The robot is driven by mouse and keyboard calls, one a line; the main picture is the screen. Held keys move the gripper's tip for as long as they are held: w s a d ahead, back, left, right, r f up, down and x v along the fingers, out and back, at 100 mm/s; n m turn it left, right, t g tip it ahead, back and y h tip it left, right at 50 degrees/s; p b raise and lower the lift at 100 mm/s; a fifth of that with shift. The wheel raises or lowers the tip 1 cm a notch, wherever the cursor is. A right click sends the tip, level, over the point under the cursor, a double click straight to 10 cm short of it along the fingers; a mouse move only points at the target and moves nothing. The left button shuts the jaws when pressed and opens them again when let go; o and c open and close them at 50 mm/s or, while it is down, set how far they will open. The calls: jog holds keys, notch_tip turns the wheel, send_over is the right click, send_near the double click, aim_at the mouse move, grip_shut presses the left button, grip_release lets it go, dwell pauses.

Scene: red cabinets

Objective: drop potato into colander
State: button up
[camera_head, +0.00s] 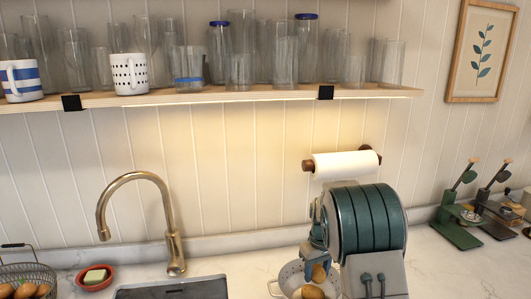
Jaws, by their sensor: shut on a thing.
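My gripper (317,258) is in the lower right of the head view, pointing down and shut on a brown potato (318,273). The held potato is over the light-coloured colander (289,272), of which the rim and a side handle show. Another potato (311,292) shows lower down within the colander's outline, at the picture's bottom edge. My arm hides the colander's right side. I cannot tell how far the held potato is above the colander's bottom.
A wire basket (38,270) with several potatoes stands at the far left, beside a small red bowl (95,284). The faucet (172,240) rises behind the sink (170,290). A shelf of glasses (270,96) and a paper towel roll (346,164) are above. Scales (455,225) stand right.

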aim_at(319, 268)
jog(key=shift+f, duration=0.6)
jog(key=o, duration=1.1)
jog(key=shift+r, duration=0.1)
notch_tip(319, 268, up, 14)
jog(key=b, duration=0.2)
jog(key=shift+d, duration=0.15)
